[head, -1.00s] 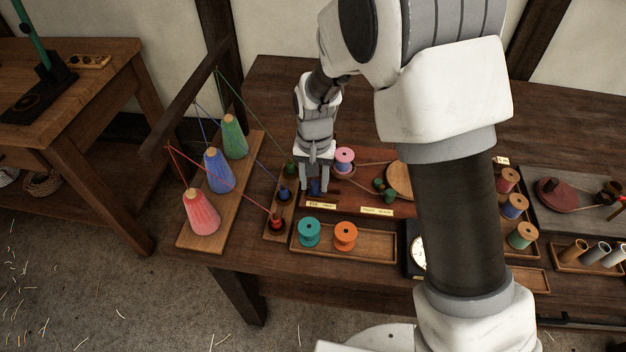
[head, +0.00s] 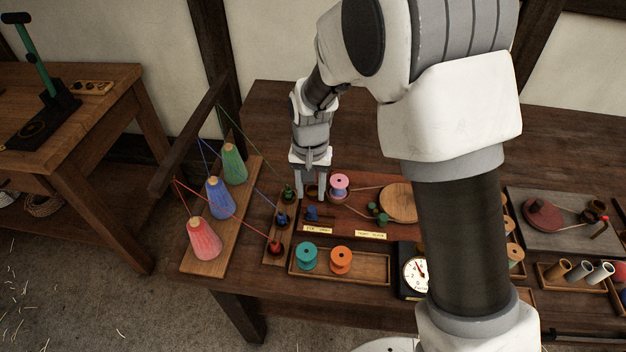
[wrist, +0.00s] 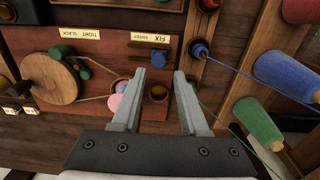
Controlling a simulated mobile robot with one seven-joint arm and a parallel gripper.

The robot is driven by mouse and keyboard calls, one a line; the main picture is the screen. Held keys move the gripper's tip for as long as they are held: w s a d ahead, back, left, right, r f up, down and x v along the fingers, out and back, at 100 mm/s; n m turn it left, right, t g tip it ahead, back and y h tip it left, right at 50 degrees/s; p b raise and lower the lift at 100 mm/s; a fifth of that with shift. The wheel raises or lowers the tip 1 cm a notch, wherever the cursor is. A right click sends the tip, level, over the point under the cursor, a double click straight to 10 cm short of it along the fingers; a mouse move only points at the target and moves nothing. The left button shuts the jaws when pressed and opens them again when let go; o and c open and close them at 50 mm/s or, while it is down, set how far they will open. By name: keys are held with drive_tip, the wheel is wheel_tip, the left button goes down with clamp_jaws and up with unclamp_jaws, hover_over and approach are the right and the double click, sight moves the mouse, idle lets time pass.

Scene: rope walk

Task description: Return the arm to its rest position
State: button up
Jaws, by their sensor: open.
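My gripper (head: 311,185) is open and empty in the head view. It hangs just above the far left part of the reddish-brown winding board (head: 353,222), beside the pink spool (head: 339,184). In the wrist view my two fingers (wrist: 161,100) stand apart with nothing between them. A small blue piece (head: 313,214) sits on the board below and in front of the fingers. My arm covers part of the table's right half.
Red (head: 202,238), blue (head: 220,198) and green (head: 234,164) thread cones stand at the left, with threads running to small bobbins. A tray (head: 370,268) holds teal and orange spools. A dial (head: 415,276) stands beside it. The table behind the gripper is clear.

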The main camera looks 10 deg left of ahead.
drive_tip(key=s+d+r+t+y, duration=0.1)
drive_tip(key=s+d+r, duration=0.1)
drive_tip(key=d+r, duration=0.5)
drive_tip(key=s+d+r+t, duration=0.1)
drive_tip(key=s+d+r, duration=0.1)
drive_tip(key=d+r, duration=0.6)
drive_tip(key=s+d+r+t, duration=0.1)
drive_tip(key=s+d+r, duration=0.3)
drive_tip(key=s, duration=0.2)
drive_tip(key=s+d+r+t+h, duration=0.1)
drive_tip(key=s+d+r+t, duration=0.1)
drive_tip(key=s+d+r, duration=0.2)
drive_tip(key=s+d, duration=0.1)
drive_tip(key=s, duration=0.2)
drive_tip(key=shift+s+r+m+t, duration=0.25)
drive_tip(key=shift+r+m+t, duration=0.05)
